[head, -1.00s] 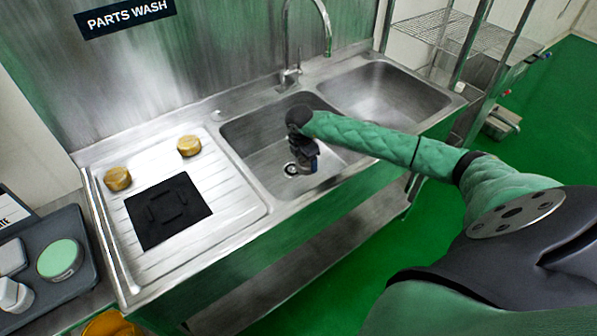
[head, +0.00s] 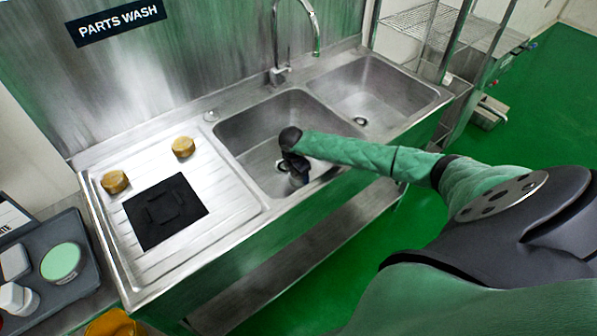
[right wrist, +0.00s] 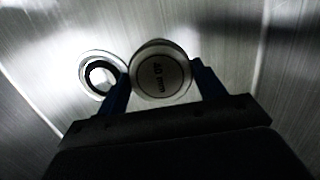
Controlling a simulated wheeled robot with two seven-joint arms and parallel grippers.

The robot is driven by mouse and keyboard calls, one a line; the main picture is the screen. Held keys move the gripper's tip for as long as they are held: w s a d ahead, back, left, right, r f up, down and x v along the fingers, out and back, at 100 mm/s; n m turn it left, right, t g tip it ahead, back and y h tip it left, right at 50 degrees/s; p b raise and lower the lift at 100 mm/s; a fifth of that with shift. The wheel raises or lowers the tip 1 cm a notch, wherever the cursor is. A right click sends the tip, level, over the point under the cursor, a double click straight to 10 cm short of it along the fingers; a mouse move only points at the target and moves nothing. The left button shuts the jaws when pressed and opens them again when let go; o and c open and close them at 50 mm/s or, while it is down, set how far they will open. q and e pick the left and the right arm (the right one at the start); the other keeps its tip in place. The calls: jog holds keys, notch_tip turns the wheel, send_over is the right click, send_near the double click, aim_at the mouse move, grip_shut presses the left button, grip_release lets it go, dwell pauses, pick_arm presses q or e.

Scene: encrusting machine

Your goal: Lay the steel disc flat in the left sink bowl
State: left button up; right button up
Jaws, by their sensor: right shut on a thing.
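My right gripper (head: 297,176) reaches down into the left sink bowl (head: 235,135), its arm coming in from the right. In the right wrist view the gripper (right wrist: 160,88) is shut on the round steel disc (right wrist: 160,76), which has dark lettering on its face and sits between the two blue fingers. The disc is hidden in the head view. The bowl's drain (right wrist: 101,75) shows just left of the disc in the wrist view. I cannot tell whether the disc touches the bowl floor. My left gripper is not in view.
The tap (head: 280,72) rises behind the bowls. The right bowl (head: 395,95) is empty. The drainboard left of the bowl holds a black mat (head: 150,235) and two brass-coloured pieces (head: 183,147). A grey tray (head: 75,285) with a green-topped round item stands at far left.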

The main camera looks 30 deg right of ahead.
aim_at(295, 176)
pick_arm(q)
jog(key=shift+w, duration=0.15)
pick_arm(e)
jog(key=shift+f, duration=0.1)
jog(key=o, duration=1.3)
jog(key=shift+c, duration=0.2)
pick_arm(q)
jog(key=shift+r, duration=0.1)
pick_arm(e)
jog(key=shift+r, duration=0.2)
jog(key=shift+a+r+b, duration=0.1)
jog(key=shift+r+b, duration=0.35)
jog(key=shift+r, duration=0.25)
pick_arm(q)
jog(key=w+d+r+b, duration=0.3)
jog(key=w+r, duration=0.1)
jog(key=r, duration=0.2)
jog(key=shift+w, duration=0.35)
pick_arm(e)
notch_tip(295, 176, up, 10)
jog(key=a, duration=0.1)
jog(key=shift+a+r, duration=0.2)
jog(key=shift+a, duration=0.1)
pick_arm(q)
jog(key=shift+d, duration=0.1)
